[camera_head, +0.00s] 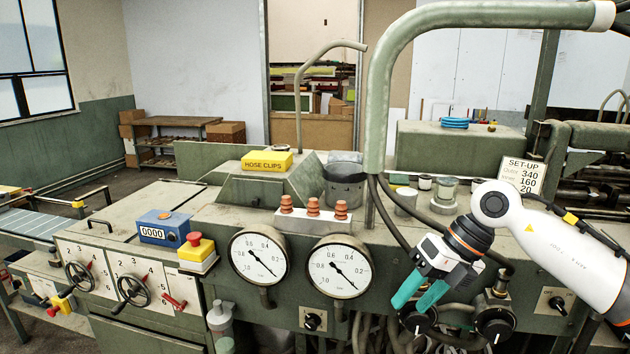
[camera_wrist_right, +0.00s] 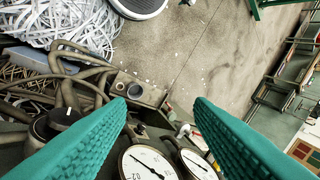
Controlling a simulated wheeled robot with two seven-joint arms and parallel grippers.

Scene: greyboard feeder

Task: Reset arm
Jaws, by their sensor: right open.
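My right arm comes in from the right in the head view. My right gripper (camera_head: 418,300), with teal fingers, hangs in front of the machine's front panel, to the right of the two round gauges and close to a black knob (camera_head: 418,317). In the right wrist view, the two teal fingers of the right gripper (camera_wrist_right: 157,110) stand wide apart with nothing between them. The left gripper is in neither view.
The green machine (camera_head: 205,213) fills the foreground. Its panel carries gauges (camera_head: 258,257), an emergency button box (camera_head: 197,253), a blue counter (camera_head: 164,229) and handwheels (camera_head: 132,290). A thick green pipe (camera_head: 378,100) rises left of my right arm. Hoses hang near the gripper.

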